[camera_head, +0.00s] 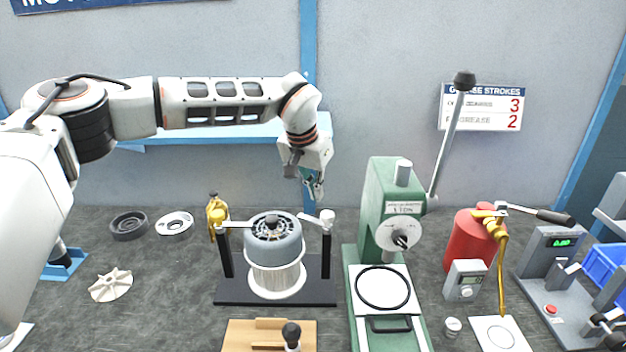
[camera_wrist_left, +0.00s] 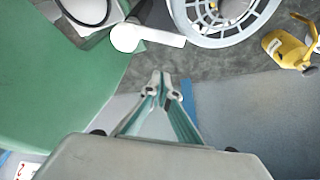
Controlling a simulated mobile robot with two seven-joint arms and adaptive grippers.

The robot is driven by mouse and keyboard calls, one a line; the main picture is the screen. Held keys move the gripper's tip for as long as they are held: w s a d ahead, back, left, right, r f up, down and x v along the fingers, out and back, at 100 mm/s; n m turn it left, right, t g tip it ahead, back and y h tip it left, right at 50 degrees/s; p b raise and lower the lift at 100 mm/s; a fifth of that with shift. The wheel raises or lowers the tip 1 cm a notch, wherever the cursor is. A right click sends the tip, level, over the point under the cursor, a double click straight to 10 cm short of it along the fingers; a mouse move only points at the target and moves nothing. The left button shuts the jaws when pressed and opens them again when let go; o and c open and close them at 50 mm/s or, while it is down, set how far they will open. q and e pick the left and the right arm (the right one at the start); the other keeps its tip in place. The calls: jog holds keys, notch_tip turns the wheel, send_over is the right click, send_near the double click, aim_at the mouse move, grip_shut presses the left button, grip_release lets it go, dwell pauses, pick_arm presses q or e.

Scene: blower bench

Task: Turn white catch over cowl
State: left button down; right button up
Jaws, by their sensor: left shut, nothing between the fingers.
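The grey cowl (camera_head: 288,246) sits on a pale round body between two black posts on a dark base (camera_head: 233,292). Each post carries a white catch. The left catch (camera_head: 238,224) points inward to the cowl's rim. The right catch (camera_head: 315,216) points left and slightly back; it also shows in the left wrist view (camera_wrist_left: 150,37), its tip close to the cowl's rim (camera_wrist_left: 195,32). I cannot tell whether that tip lies over the rim. My left gripper (camera_head: 317,192) is shut and empty, above and behind the right catch, apart from it. My right gripper is out of view.
A green press (camera_head: 379,205) with a tall lever stands right of the posts. A yellow bottle (camera_head: 216,217) stands behind the left post. A wooden block (camera_head: 240,336) lies in front. A red can (camera_head: 468,240) is farther right. A shelf (camera_head: 215,134) runs behind my arm.

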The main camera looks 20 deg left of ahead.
pick_arm(q)
jog(key=s+f, duration=0.2)
jog(key=f, duration=0.1)
jog(key=shift+s+a, duration=0.35)
jog(key=shift+s, duration=0.05)
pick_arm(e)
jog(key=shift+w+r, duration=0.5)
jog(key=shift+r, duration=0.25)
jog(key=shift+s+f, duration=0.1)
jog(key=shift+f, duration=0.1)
pick_arm(q)
jog(key=shift+p, duration=0.3)
